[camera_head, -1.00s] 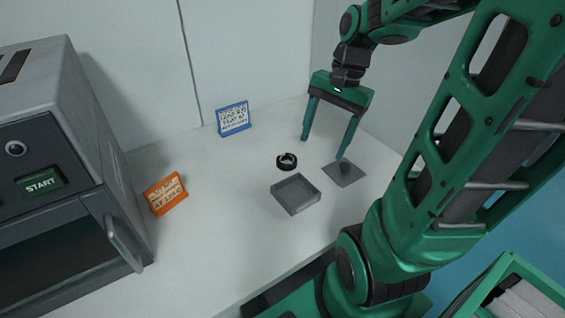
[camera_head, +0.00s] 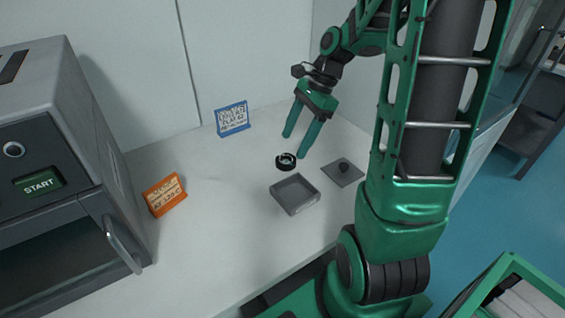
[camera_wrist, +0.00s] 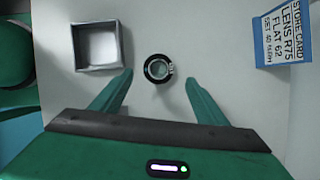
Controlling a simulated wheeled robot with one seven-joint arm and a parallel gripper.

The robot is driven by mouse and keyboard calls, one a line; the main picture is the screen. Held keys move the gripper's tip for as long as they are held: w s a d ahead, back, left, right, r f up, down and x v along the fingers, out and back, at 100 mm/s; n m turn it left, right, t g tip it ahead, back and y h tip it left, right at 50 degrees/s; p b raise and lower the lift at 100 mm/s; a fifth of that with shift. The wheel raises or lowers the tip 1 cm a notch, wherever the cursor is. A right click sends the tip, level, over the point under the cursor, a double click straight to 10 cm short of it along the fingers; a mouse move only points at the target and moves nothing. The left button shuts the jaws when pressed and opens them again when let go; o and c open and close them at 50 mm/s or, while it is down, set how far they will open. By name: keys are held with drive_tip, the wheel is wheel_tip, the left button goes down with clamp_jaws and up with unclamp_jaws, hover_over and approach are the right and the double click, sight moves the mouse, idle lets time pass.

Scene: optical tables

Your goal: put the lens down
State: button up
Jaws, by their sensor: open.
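The lens (camera_head: 286,161), in a black ring mount, rests on the white table just behind the grey square tray. It also shows in the wrist view (camera_wrist: 158,68), with its clear middle facing up. My gripper (camera_head: 294,146) is open and empty, its fingers pointing down close to the lens. In the wrist view, the lens appears between and slightly beyond the spread fingertips, with a gap on each side. I cannot tell the exact height of the fingertips over the table.
The open grey tray (camera_head: 312,203) stands in front of the lens. A flat grey plate (camera_head: 352,177) with a dark knob lies to the right. A blue card (camera_head: 232,119) stands behind, an orange card (camera_head: 165,195) to the left. An oven-like box with a START button (camera_head: 39,182) fills the left.

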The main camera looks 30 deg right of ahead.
sight(287, 159)
drive_tip(key=shift+x, duration=2.7)
drive_tip(key=shift+s, duration=0.1)
drive_tip(key=c, duration=1.3)
drive_tip(key=shift+o, duration=0.2)
drive_tip(key=shift+r, duration=0.1)
